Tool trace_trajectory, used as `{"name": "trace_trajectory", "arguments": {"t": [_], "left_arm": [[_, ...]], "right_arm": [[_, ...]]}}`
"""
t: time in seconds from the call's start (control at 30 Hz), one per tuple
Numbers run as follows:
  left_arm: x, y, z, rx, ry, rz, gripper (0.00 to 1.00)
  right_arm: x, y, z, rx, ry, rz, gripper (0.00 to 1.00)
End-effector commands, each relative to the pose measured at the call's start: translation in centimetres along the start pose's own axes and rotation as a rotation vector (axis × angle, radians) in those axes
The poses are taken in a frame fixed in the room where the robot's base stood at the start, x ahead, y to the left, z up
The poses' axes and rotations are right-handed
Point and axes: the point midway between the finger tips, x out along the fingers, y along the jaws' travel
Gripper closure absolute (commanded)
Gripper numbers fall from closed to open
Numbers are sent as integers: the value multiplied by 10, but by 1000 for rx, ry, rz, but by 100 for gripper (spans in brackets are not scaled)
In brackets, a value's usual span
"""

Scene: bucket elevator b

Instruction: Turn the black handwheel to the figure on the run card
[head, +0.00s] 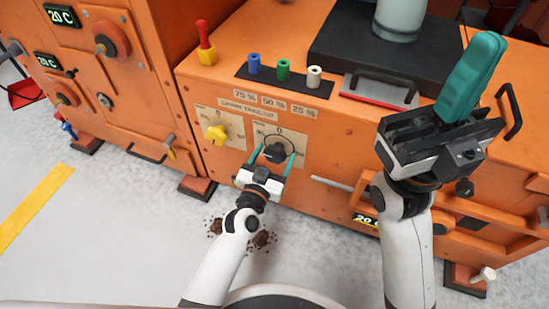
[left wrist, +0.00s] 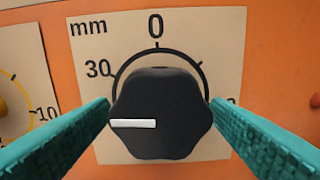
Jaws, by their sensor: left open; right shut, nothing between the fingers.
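The black handwheel (head: 276,152) is a lobed knob on a beige dial plate on the orange machine. In the left wrist view the handwheel (left wrist: 165,130) has a white pointer line toward the left, below the 30 mark. The dial reads mm, with 0 at the top; the right-hand figure is mostly hidden by a finger. My left gripper (head: 272,158) is open, its teal fingers either side of the handwheel; I cannot tell whether they touch it. My right gripper (head: 485,45) is shut and empty, raised at the right. I cannot make out a run card.
A yellow knob (head: 216,133) sits on a plate left of the handwheel. Above are blue, green and white plugs (head: 283,70) and a red-handled lever (head: 206,45). A bar handle (head: 330,184) juts out at lower right. Brown debris (head: 262,239) lies on the floor.

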Motion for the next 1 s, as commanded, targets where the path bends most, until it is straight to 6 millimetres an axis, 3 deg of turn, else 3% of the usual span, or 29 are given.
{"name": "trace_trajectory", "arguments": {"t": [0.37, 0.47, 0.63, 1.0], "left_arm": [[8, 0, 0, -1, 1, -1, 28], [8, 0, 0, 0, 1, -1, 40], [8, 0, 0, 0, 1, 0, 68], [8, 0, 1, -57, 1, -1, 69]], "right_arm": [[2, 0, 0, -1, -9, 4, 100], [2, 0, 0, -1, -10, 4, 100], [2, 0, 1, -1, -10, 4, 100], [5, 0, 2, 0, -12, 2, 100]]}}
